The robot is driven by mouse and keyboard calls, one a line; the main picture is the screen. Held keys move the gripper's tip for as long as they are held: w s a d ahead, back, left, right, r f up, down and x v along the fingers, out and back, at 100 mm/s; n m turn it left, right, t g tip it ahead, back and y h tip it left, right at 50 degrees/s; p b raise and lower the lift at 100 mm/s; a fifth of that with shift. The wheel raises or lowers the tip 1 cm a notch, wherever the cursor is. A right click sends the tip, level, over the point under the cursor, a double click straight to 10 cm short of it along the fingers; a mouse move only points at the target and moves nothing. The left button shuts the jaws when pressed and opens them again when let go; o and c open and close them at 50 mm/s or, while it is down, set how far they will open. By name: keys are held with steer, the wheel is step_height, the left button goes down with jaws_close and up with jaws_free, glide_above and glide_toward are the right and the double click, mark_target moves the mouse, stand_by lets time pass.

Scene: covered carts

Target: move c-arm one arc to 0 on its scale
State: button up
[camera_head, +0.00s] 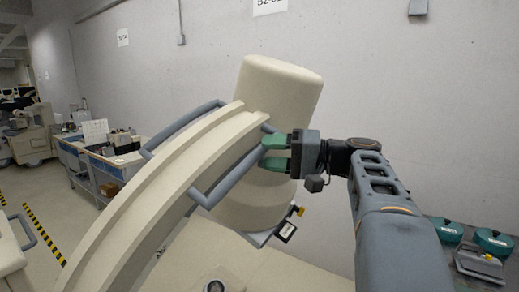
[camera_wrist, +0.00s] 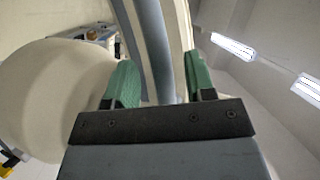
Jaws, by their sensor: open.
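The c-arm's cream curved arc (camera_head: 135,210) rises from lower left to upper middle in the head view. Grey handle bars run along both its sides; the near handle (camera_head: 228,183) ends close to my gripper. A large cream cylindrical housing (camera_head: 282,90) stands behind the arc's upper end. My gripper (camera_head: 274,152) has green fingers, open, at the upper end of the near handle. In the wrist view the grey handle (camera_wrist: 153,45) passes between the two green fingers (camera_wrist: 160,85), with the cream arc beside it. Contact cannot be told. No scale reading is legible.
A small yellow-and-black device (camera_head: 287,230) hangs below the housing. Carts with boxes (camera_head: 105,160) stand at the left by the wall. Green round items (camera_head: 492,240) lie at lower right. Floor with yellow-black tape (camera_head: 42,232) is open at left.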

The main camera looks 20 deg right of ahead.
steer(key=shift+p+x, duration=0.3)
steer(key=shift+x, duration=1.2)
jaws_close()
